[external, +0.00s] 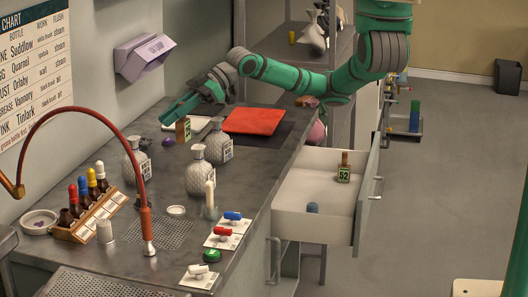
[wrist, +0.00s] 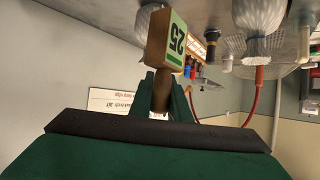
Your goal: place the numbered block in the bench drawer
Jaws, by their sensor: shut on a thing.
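A small wooden block with a green number label (external: 183,130) is at the far end of the bench, just under my gripper (external: 181,112). In the wrist view the block (wrist: 169,40) shows a number like 25, and my gripper (wrist: 162,92) is shut on its dark stem. Whether the block touches the bench top is hard to tell. The bench drawer (external: 298,227) is pulled open at the right. Another block, labelled 52 (external: 344,174), stands upright in it, with a small blue-grey piece (external: 312,207) nearer the front.
Several grey bottles (external: 199,172) stand on the bench near the block. A rack of dropper bottles (external: 88,214) and a red hose (external: 143,185) are nearer the front. The drawer has bare floor around its contents.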

